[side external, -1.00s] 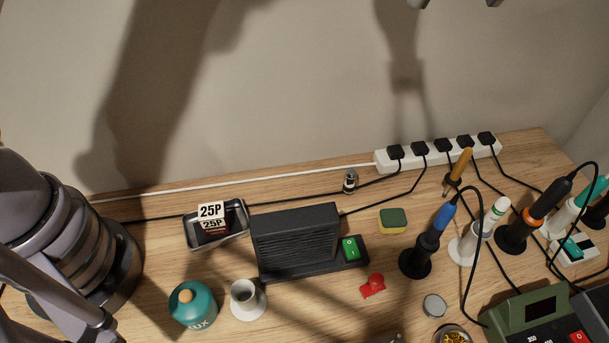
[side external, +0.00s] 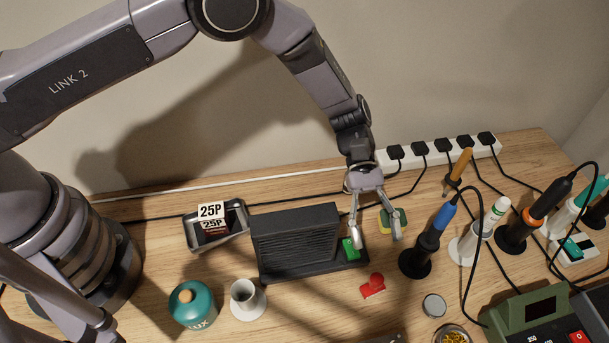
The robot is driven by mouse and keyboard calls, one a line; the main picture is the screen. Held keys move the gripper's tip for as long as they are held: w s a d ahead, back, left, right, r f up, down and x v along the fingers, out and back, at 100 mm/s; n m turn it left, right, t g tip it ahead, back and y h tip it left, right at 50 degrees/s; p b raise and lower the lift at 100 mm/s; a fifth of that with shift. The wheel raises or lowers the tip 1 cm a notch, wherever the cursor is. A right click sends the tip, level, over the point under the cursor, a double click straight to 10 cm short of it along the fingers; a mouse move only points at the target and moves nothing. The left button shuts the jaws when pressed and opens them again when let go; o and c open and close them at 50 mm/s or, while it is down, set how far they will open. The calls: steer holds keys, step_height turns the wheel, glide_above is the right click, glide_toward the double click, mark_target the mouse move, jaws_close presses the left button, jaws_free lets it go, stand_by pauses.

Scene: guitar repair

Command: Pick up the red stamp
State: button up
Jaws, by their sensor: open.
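The red stamp (side external: 373,286) lies on the wooden bench in the side external view, in front of the black box with the green switch. It has a rounded knob and a wider red base. My gripper (side external: 376,241) is open and empty. It hangs above and behind the stamp, with its fingers pointing down over the area between the green switch and the sponge. The fingers are apart from the stamp, and the stamp is in plain view.
A black box (side external: 296,243) stands left of the gripper, and a sponge (side external: 400,222) sits partly behind its fingers. A soldering iron with a blue grip (side external: 430,241) stands right of the stamp. A round metal tin (side external: 434,305) lies nearby. Bare bench lies left of the stamp.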

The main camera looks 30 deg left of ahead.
mark_target(376, 273)
step_height(376, 273, down, 5)
steer(key=shift+r, duration=0.15)
steer(key=x, duration=0.5)
steer(key=shift+f, duration=0.35)
jaws_close()
